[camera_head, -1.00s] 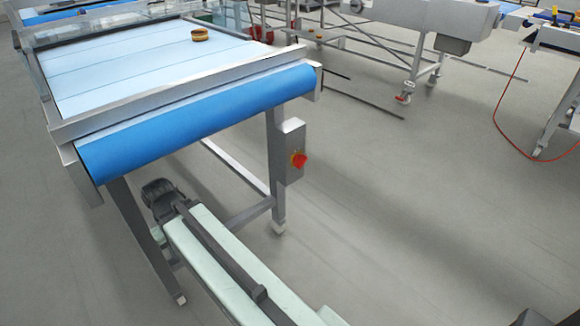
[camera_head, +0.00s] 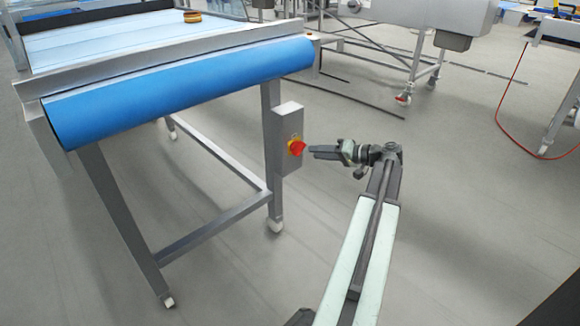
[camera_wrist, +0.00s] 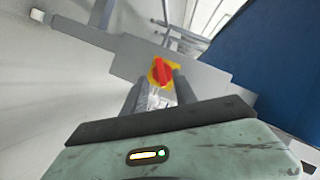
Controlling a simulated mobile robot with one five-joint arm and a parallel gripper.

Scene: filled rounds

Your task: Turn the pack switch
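The pack switch is a red rotary knob on a yellow plate (camera_head: 296,147), fixed to a grey box (camera_head: 287,125) on the conveyor's leg. In the wrist view the red knob (camera_wrist: 160,72) sits just beyond my fingertips, tilted on its yellow plate. My gripper (camera_head: 312,151) is just right of the knob in the head view, pointing at it with a small gap or light touch; I cannot tell which. In the wrist view my gripper (camera_wrist: 157,84) has its two fingers apart, one on each side below the knob, with nothing held between them.
The conveyor's blue belt end (camera_head: 180,92) overhangs the box on the left. Its leg (camera_head: 271,185) and lower crossbar (camera_head: 215,225) stand close by. A yellow-brown round (camera_head: 193,17) lies on the belt. Floor to the right (camera_head: 470,200) is clear.

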